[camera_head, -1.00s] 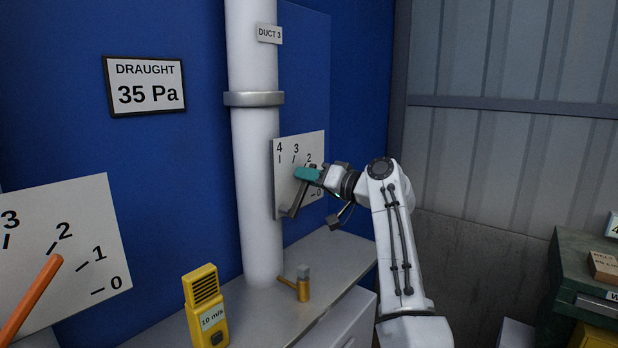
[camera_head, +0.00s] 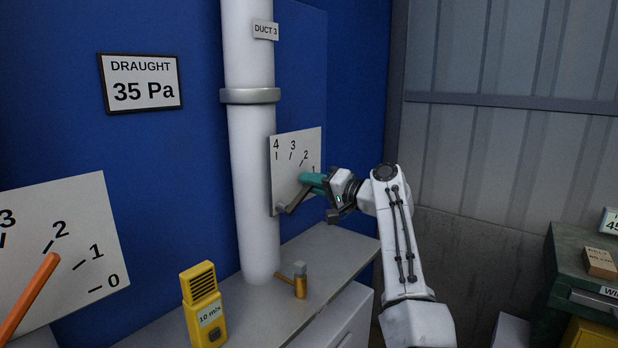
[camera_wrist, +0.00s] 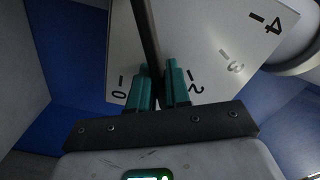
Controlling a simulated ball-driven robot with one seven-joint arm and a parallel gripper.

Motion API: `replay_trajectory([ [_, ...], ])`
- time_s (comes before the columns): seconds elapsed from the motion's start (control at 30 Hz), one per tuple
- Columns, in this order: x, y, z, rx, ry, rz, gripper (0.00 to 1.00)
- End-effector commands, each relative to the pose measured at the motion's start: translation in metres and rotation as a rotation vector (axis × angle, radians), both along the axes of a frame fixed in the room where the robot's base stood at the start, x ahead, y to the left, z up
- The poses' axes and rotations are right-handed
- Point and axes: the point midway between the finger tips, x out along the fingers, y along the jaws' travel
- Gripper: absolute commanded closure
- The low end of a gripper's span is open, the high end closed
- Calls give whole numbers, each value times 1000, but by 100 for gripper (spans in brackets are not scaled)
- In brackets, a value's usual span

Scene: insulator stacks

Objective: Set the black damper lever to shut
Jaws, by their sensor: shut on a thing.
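The black damper lever (camera_head: 296,202) runs up and right from a pivot at the lower left of a white scale plate (camera_head: 285,178) marked 4 to 0, beside the white duct labelled DUCT 3. My gripper (camera_head: 312,182), with teal fingers, is shut on its outer end. In the wrist view the dark lever (camera_wrist: 146,30) passes down between the teal fingertips (camera_wrist: 160,80). The lever lies between the 0 and 2 marks, around 1. The wrist view hides the 1 behind lever and fingers; the head view hides the 0 behind my gripper.
The white duct (camera_head: 255,190) stands close left of the plate. Below, a grey counter (camera_head: 235,325) holds a yellow meter (camera_head: 204,305) and a small brass-coloured fitting (camera_head: 300,287). An orange lever (camera_head: 28,300) on another scale is at far left. A green cabinet (camera_head: 575,270) stands right.

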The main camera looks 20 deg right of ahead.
Motion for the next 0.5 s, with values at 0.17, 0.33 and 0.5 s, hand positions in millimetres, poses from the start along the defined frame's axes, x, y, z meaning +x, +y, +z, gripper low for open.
replay_trajectory([
  [0.17,4,-6,-15,131,97,-1,100],
  [0.33,5,-8,-27,236,175,-1,100],
  [0.5,6,-9,-36,319,233,-2,100],
])
